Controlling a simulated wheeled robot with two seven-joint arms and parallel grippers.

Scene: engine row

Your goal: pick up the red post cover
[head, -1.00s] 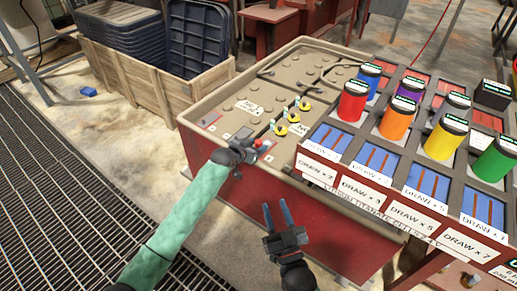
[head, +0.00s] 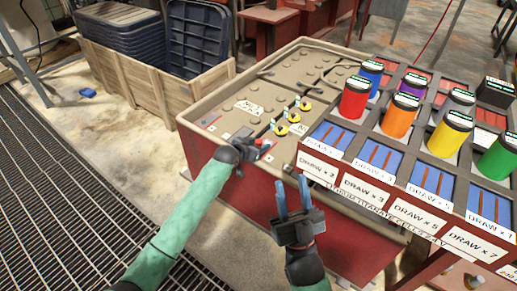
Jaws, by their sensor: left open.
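A small red piece (head: 263,144), which looks like the red post cover, is at the front left edge of the grey-topped battery block (head: 300,78). My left gripper (head: 252,147) is right beside it, low over the block's front edge. The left gripper is open, but its dark fingers are small and partly hide the red piece, so I cannot tell whether they touch it. My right gripper (head: 293,188) is open and empty, its two blue fingers pointing up in front of the block's red side.
Several yellow-and-black posts (head: 294,116) and white labels stand on the block. A rack (head: 400,165) with coloured cylinders, such as a red one (head: 354,98), stands at the right. A wooden crate (head: 150,85) with blue bins is behind left. Metal grating (head: 55,200) covers the left floor.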

